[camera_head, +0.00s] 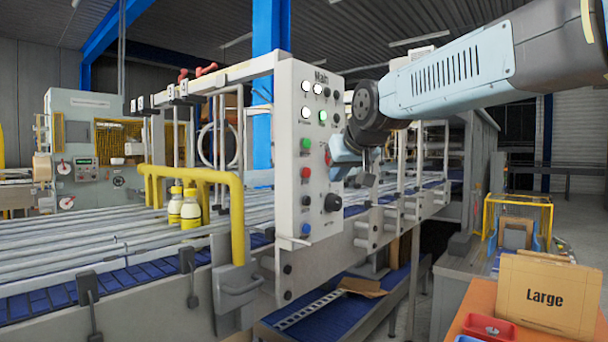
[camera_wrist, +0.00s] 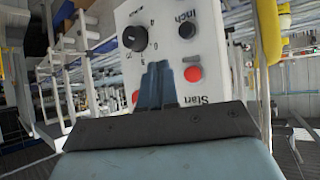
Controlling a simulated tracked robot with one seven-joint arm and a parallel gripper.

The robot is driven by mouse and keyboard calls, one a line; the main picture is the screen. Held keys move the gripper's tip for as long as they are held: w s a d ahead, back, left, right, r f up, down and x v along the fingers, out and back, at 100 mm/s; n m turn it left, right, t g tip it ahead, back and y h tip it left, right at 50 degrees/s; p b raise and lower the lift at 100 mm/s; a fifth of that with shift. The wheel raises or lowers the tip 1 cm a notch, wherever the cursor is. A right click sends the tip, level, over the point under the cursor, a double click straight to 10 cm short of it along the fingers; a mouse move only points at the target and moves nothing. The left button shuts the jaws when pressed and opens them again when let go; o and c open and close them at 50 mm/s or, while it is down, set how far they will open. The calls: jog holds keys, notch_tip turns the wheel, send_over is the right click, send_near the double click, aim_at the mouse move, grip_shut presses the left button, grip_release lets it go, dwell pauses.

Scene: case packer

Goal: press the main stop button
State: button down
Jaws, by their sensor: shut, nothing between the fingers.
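A white control panel (camera_head: 319,235) labelled "Main" stands in the middle of the head view. It has a red button (camera_head: 305,172) below a green one in its left column. In the wrist view the panel is upside down; this red button (camera_wrist: 193,74) lies near the "Start" lettering, just right of the fingers. A second red control (camera_head: 327,157) is further right on the panel, partly covered by the fingers in the wrist view (camera_wrist: 135,97). My gripper (camera_wrist: 158,68) is shut and empty in front of the panel. I cannot tell whether it touches.
A yellow rail (camera_head: 236,215) and a conveyor bed (camera_head: 90,245) lie to the left. A box marked "Large" (camera_head: 545,297) stands at the lower right.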

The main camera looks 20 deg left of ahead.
aim_at(307, 172)
jog(key=a, duration=0.1)
jog(key=w+a, duration=0.1)
jog(key=a, duration=0.2)
jog(key=shift+w, duration=0.3)
jog(key=shift+a, duration=0.2)
dwell(1.8)
jog(key=shift+a, duration=0.25)
jog(key=shift+w+a+r, duration=0.1)
jog(key=shift+w+a, duration=0.1)
jog(key=shift+a, duration=0.25)
dwell(0.9)
dwell(0.4)
jog(key=shift+s+d, duration=0.4)
jog(key=shift+d, duration=0.45)
